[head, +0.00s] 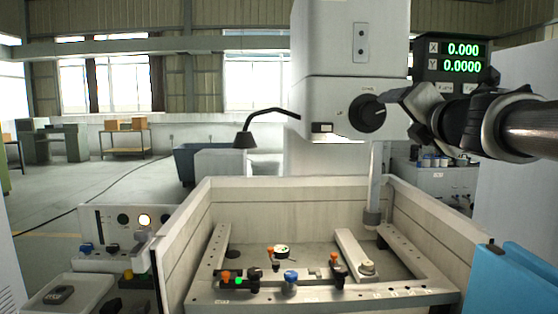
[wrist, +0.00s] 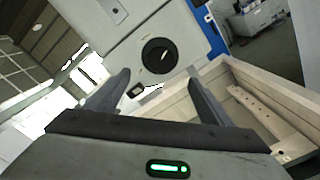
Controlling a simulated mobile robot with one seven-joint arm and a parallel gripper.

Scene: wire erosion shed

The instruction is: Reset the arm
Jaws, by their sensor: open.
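My arm comes in from the right in the head view, and my gripper (head: 402,97) is raised at the front of the white machine head (head: 345,108), near its black round knob (head: 367,112). In the wrist view my gripper (wrist: 158,85) shows two dark fingers spread wide apart with nothing between them. The black knob (wrist: 159,56) and the machine's white face show beyond the fingers. My gripper is above the work tank, clear of its walls.
Below is the open tank (head: 170,230) with clamp rails and several coloured knobs. A control panel (head: 120,222) and a tray (head: 70,292) stand at left. A readout box (head: 450,58) is behind my arm. A blue panel (head: 515,280) is at right.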

